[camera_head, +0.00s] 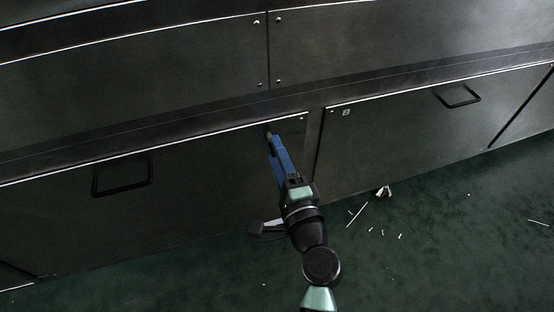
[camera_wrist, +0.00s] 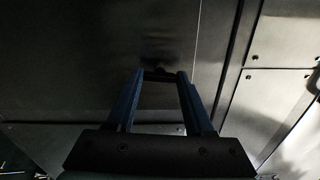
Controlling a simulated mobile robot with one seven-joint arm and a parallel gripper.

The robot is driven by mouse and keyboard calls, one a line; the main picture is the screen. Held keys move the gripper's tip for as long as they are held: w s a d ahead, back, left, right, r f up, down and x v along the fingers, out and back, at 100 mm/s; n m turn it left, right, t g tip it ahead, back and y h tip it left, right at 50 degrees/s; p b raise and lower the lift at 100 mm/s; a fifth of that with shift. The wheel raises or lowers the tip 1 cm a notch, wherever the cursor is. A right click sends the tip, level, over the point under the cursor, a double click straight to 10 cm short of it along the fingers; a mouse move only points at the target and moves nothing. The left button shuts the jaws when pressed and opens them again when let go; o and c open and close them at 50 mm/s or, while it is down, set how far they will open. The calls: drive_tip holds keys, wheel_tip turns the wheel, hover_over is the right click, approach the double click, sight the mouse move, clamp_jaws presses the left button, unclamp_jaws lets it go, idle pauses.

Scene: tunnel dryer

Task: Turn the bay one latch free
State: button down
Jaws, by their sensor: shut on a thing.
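My gripper (camera_head: 271,140) reaches up to the top right corner of the left lower panel (camera_head: 210,175). Its blue fingers are shut on a small dark latch (camera_head: 267,131) there. In the wrist view the fingertips of my gripper (camera_wrist: 158,77) close in on the latch (camera_wrist: 157,71), a small dark piece against the dark panel face. Most of the latch is hidden between the fingertips, so its turn angle cannot be told. The left panel lies flush in the housing and bears a black bar handle (camera_head: 122,175).
Upper bolted panels (camera_head: 150,70) run above a ledge. White scraps (camera_head: 384,191) and thin slivers lie on the green floor (camera_head: 440,240), which is otherwise mostly clear.

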drive_tip(key=shift+n+b, duration=0.3)
drive_tip(key=shift+n, duration=0.3)
drive_tip(key=shift+c, duration=1.4)
unclamp_jaws()
drive_tip(key=shift+s, duration=0.1)
drive_tip(key=p+v, duration=0.2)
drive_tip(key=v, duration=1)
drive_tip(key=shift+s, duration=0.4)
drive_tip(key=shift+d, duration=0.15)
